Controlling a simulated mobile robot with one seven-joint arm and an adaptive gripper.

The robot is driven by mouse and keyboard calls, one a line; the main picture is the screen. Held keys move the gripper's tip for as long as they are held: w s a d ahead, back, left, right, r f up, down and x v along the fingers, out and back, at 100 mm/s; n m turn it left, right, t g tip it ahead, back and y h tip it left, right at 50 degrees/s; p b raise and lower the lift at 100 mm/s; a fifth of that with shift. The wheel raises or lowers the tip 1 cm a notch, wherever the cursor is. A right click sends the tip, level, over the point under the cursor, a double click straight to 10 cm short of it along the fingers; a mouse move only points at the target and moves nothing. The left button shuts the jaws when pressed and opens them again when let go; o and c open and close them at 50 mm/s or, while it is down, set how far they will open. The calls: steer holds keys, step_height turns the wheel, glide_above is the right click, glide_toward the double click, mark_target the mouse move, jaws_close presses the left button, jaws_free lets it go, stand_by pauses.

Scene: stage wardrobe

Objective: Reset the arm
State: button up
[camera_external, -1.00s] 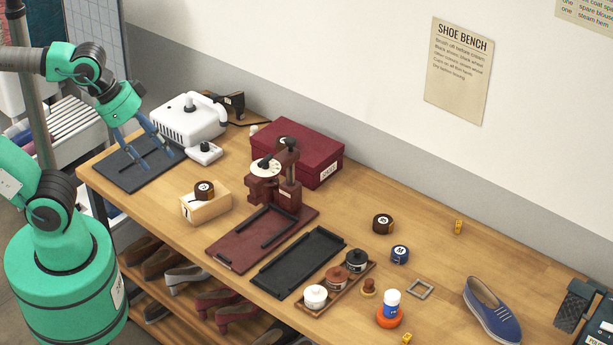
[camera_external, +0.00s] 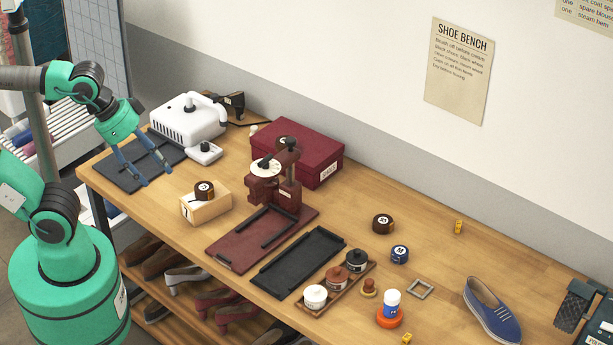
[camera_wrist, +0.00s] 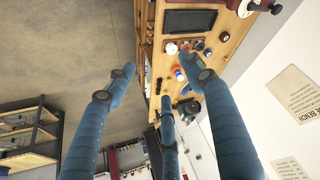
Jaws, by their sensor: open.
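My gripper (camera_external: 158,171) has blue fingers and hangs over the black mat (camera_external: 122,181) at the left end of the bench in the external view. Its fingers are spread and nothing is between them. I cannot tell from this view how far the tips are above the mat. In the wrist view my gripper (camera_wrist: 167,92) shows spread blue fingers with dark pads, empty, with the bench top (camera_wrist: 228,47) and floor beyond them.
A white steamer-like machine (camera_external: 188,122) stands just right of my gripper. A wooden block (camera_external: 213,209) with a brown tin (camera_external: 204,189), a dark red press (camera_external: 272,185) and a maroon box (camera_external: 318,168) stand farther right. Shoes (camera_external: 190,270) fill the shelf below.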

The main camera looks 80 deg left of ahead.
step_height(320, 180, down, 5)
steer(key=b, duration=0.3)
steer(key=shift+r+b, duration=0.15)
steer(key=shift+b, duration=0.2)
